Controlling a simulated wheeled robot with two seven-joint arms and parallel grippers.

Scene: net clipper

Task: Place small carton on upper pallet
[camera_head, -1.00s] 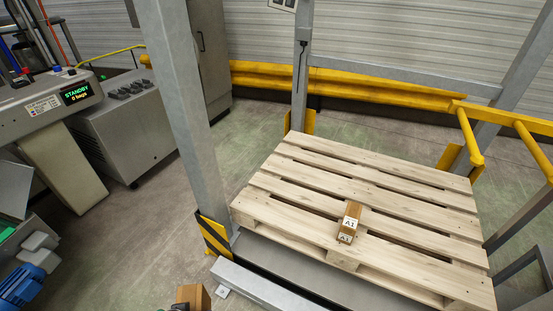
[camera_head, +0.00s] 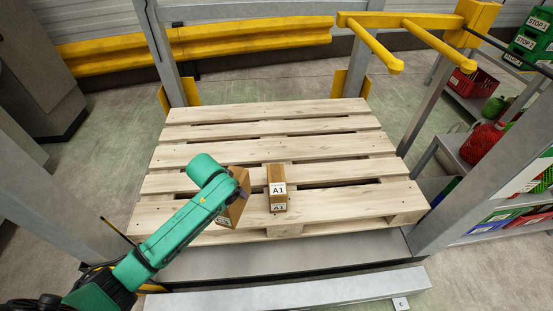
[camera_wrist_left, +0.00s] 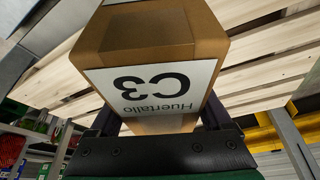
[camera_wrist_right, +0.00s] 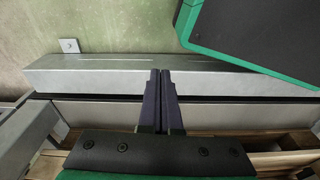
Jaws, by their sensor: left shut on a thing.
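A small brown carton with a white label reading C3 (camera_wrist_left: 150,85) fills the middle of the left wrist view. My left gripper (camera_wrist_left: 160,118) is shut on it. In the head view this carton (camera_head: 232,211) is tilted, at the front of the wooden pallet (camera_head: 300,147), left of another carton. My left gripper's green arm reaches in from the lower left and partly covers it. Whether the carton touches the slats cannot be told. My right gripper (camera_wrist_right: 161,100) is shut and empty in the right wrist view, and is outside the head view.
A brown carton marked A1 (camera_head: 277,187) stands on the pallet's front middle, a small gap right of the held carton. The slats behind are bare. Grey posts flank the pallet. A yellow rail (camera_head: 380,50) is at the back right, and a shelf with crates (camera_head: 468,85) stands right.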

